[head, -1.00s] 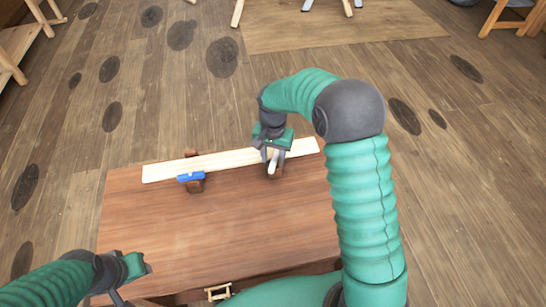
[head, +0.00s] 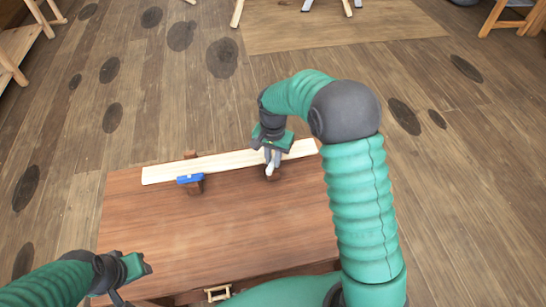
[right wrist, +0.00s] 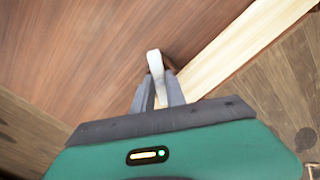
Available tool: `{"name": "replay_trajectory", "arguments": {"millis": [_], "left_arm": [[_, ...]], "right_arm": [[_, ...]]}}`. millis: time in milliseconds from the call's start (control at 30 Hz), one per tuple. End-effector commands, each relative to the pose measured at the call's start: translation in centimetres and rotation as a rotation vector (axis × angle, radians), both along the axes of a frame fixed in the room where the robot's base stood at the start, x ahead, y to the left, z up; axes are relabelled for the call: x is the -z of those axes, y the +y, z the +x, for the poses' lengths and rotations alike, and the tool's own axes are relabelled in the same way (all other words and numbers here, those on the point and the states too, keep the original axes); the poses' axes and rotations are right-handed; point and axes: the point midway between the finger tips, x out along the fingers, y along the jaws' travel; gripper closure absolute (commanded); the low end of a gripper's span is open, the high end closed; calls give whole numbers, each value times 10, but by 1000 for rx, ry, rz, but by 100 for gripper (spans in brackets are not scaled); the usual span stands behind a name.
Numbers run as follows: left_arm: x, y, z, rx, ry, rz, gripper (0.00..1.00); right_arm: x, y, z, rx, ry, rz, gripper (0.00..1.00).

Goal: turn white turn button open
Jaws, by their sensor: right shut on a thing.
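The white turn button (head: 269,171) is at the right part of the far edge of the brown table, beside a pale plank. My right gripper (head: 272,161) is shut on it from above. The blue turn button (head: 189,178) lies along the plank's near edge, further left. My left gripper (head: 129,281) is low over the table's near left corner, away from both; its fingers are not clear.
The pale plank (head: 225,162) runs along the table's far edge on dark wooden blocks. The brown tabletop (head: 215,225) is bare in the middle. A small wooden frame-like piece (head: 218,293) shows at the near edge. Wooden trestle legs stand on the floor far off.

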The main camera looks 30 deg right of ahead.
Motion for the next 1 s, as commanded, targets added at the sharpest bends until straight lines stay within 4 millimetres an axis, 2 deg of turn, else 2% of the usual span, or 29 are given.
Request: {"name": "replay_trajectory", "arguments": {"millis": [700, 1000], "left_arm": [[-59, 0, 0, 0, 0, 0, 62], [-78, 0, 0, 0, 0, 0, 62]], "right_arm": [[-5, 1, 0, 617, 1, -1, 100], [-3, 1, 1, 848, 0, 0, 100]]}}
